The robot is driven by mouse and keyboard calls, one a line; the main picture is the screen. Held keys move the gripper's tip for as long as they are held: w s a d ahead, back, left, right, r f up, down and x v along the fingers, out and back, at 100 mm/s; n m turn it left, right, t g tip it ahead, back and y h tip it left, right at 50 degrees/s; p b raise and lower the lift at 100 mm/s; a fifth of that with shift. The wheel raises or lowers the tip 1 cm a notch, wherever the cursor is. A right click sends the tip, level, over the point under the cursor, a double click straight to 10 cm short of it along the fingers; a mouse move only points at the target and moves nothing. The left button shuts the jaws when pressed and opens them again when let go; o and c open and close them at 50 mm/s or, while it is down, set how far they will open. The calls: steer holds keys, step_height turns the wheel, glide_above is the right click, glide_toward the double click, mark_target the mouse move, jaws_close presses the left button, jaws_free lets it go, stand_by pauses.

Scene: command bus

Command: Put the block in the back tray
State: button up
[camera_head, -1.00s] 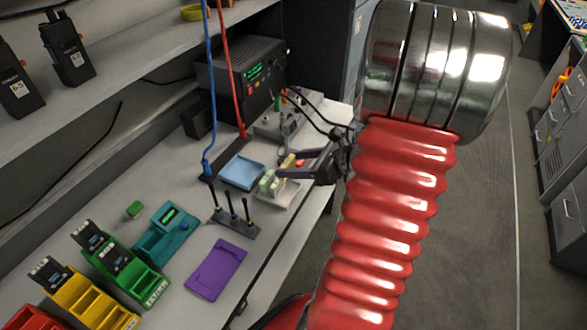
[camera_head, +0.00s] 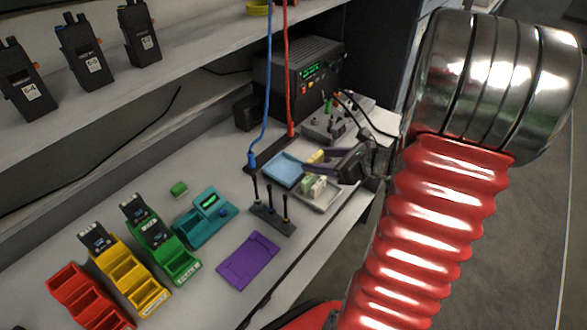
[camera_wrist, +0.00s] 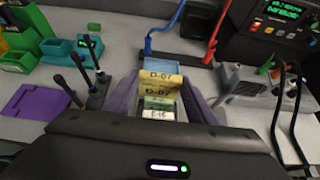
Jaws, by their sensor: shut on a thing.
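A yellow block (camera_head: 316,156) is between the fingers of my gripper (camera_head: 325,162). In the wrist view the yellow block (camera_wrist: 161,82) carries D-07 labels and sits between the purple fingers (camera_wrist: 160,100). It appears held above the trays. The light blue tray (camera_head: 284,171), at the back, looks empty in the head view. Its edge shows just beyond the block in the wrist view (camera_wrist: 155,62). A grey front tray (camera_head: 328,200) holds pale green and white blocks (camera_head: 314,187), partly hidden below my gripper. The yellow block's underside is hidden.
A stand with upright black rods (camera_head: 272,212) is left of the trays. A grey device with leads (camera_head: 328,126) and a black power supply (camera_head: 300,80) stand behind. Blue (camera_head: 264,90) and red (camera_head: 287,70) cables hang near the blue tray. A purple plate (camera_head: 248,261) lies in front.

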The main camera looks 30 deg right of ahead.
steer(key=w+a, duration=0.6)
steer(key=a, duration=0.6)
steer(key=w+a+r, duration=0.1)
steer(key=w+a, duration=0.5)
steer(key=a, duration=0.6)
steer(key=shift+w+a+r, duration=0.15)
steer(key=shift+w+a, duration=0.1)
steer(key=shift+w, duration=0.05)
steer(key=shift+s, duration=0.15)
